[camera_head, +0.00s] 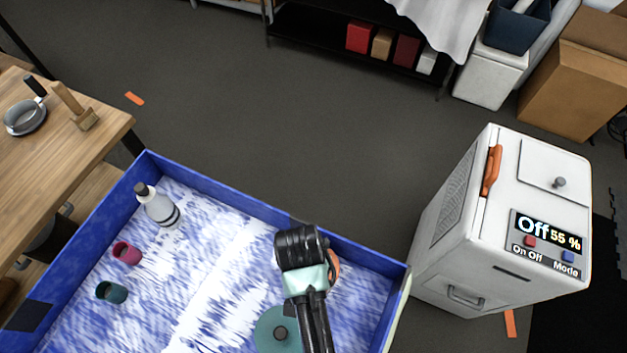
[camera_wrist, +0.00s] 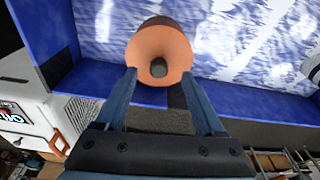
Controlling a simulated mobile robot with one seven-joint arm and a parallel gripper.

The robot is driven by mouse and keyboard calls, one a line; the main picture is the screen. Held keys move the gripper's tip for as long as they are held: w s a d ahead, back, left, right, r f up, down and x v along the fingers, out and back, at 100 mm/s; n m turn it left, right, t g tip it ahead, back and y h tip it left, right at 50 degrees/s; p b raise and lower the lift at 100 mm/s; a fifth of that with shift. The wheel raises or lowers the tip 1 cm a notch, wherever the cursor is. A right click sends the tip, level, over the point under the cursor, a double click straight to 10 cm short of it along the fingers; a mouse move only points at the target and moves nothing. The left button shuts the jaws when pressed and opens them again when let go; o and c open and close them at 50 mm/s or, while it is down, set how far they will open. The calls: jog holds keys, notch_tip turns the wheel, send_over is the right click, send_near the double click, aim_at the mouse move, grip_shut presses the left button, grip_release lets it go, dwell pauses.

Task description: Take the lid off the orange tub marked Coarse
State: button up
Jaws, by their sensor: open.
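An orange round tub (camera_wrist: 160,38) stands in the blue-walled tray, with a lighter orange lid (camera_wrist: 150,47) and a dark knob (camera_wrist: 158,68) on top. In the head view only an orange edge of the tub (camera_head: 334,264) shows beside my wrist; the rest is hidden. No "Coarse" marking is readable. My gripper (camera_wrist: 159,76) is open and empty, its two blue fingers spread to either side of the lid's near part, with the knob between their tips. I cannot tell whether the fingers touch the lid.
A teal lidded tub (camera_head: 277,335), a white bottle (camera_head: 158,207), a magenta cup (camera_head: 127,252) and a green cup (camera_head: 111,291) stand in the tray (camera_head: 222,192). A white machine (camera_head: 470,225) reading "Off 55 %" stands to the right. A wooden table (camera_head: 60,150) is at left.

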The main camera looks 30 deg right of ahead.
jog(key=shift+w+f, duration=0.15)
jog(key=shift+f, duration=0.45)
jog(key=f, duration=0.1)
jog(key=d+f, duration=0.1)
jog(key=w+f, duration=0.1)
jog(key=f, duration=0.1)
jog(key=shift+d+p, duration=0.3)
jog(key=shift+p, duration=0.05)
jog(key=shift+w+f, duration=0.1)
jog(key=shift+f, duration=0.35)
grip_shut()
